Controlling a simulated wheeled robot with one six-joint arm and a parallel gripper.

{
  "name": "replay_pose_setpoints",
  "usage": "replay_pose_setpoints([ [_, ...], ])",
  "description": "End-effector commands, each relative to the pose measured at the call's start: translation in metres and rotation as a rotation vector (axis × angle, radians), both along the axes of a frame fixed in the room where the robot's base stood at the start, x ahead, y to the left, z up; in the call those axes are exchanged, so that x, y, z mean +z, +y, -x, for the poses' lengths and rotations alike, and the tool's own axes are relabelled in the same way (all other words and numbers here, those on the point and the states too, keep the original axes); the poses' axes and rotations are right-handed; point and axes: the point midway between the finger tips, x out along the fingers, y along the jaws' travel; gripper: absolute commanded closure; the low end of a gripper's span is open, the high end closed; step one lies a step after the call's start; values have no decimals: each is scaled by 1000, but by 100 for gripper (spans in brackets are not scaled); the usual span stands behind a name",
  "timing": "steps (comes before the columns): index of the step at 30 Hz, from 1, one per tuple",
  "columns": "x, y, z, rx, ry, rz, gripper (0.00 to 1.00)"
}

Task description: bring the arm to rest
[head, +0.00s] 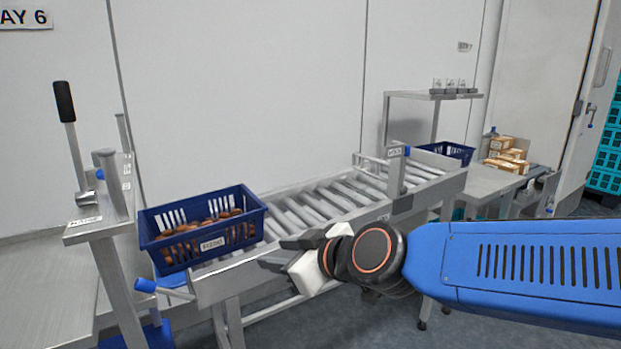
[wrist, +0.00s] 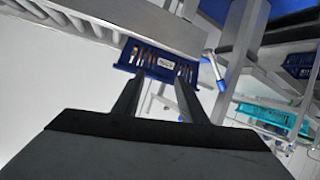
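My gripper (head: 273,252) is held out in front of the roller conveyor, at the end of my blue arm. Its two dark fingers are apart, and they also show apart in the wrist view (wrist: 159,82). I see nothing held between them. The blue crate of brown dates (head: 155,243) sits at the conveyor's left end, left of my gripper and apart from it in the head view. The crate shows beyond the fingertips in the wrist view (wrist: 126,57).
The roller conveyor (head: 330,201) runs to the back right, where another blue crate (head: 463,150) stands. Small cartons (head: 505,143) lie on the right-hand table. A metal stand with a black-handled lever (head: 64,102) is at left. Grey floor (head: 400,330) shows below my arm.

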Motion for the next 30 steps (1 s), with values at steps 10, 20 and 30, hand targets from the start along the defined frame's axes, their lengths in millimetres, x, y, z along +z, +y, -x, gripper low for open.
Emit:
replay_pose_setpoints([
  [10, -37, -113, 14, -161, 238, 31, 62],
  [20, -83, -227, 57, -439, 487, 86, 62],
  [30, -122, -327, 124, -802, 709, 128, 62],
])
